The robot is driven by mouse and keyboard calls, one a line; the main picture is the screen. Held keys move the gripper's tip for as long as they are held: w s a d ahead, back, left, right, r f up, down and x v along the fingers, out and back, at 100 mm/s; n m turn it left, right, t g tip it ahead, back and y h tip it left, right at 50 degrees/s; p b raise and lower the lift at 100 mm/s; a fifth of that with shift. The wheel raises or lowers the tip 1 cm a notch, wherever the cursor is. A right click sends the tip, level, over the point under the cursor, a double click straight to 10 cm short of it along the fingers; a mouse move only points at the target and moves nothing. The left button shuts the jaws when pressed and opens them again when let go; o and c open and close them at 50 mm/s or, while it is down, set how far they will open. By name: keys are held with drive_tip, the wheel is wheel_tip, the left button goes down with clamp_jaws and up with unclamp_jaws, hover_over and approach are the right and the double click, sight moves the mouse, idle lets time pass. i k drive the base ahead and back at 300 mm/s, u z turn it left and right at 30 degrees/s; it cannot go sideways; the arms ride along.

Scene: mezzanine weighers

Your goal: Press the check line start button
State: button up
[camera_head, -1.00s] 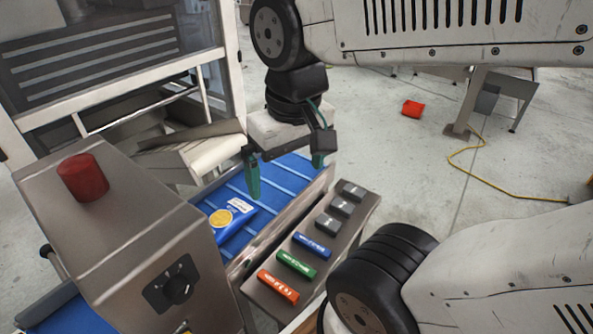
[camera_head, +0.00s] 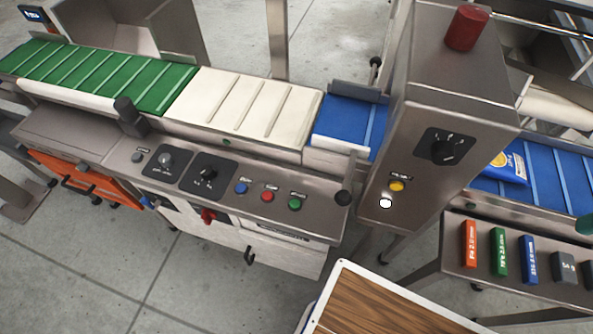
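The control panel (camera_head: 222,208) runs along the front of the conveyor. On it sit a blue button (camera_head: 241,187), a red button (camera_head: 267,196) and a green button (camera_head: 295,203). A yellow button (camera_head: 397,185) and a glowing white button or lamp (camera_head: 385,203) are on the steel box (camera_head: 422,95) to the right. The labels are too small to read, so I cannot tell which is the check line start button.
Green (camera_head: 115,75), white (camera_head: 245,108) and blue belts run behind the panel. A blue packet (camera_head: 508,165) lies on the right belt. A wooden-topped surface (camera_head: 375,305) is at the bottom. Left floor is open.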

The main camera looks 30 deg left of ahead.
sight(295, 203)
drive_tip(key=k, duration=0.85)
drive_tip(key=u, duration=0.4)
drive_tip(key=i, duration=0.8)
drive_tip(key=u, duration=0.75)
drive_tip(key=i, duration=0.35)
drive_tip(key=u, duration=0.2)
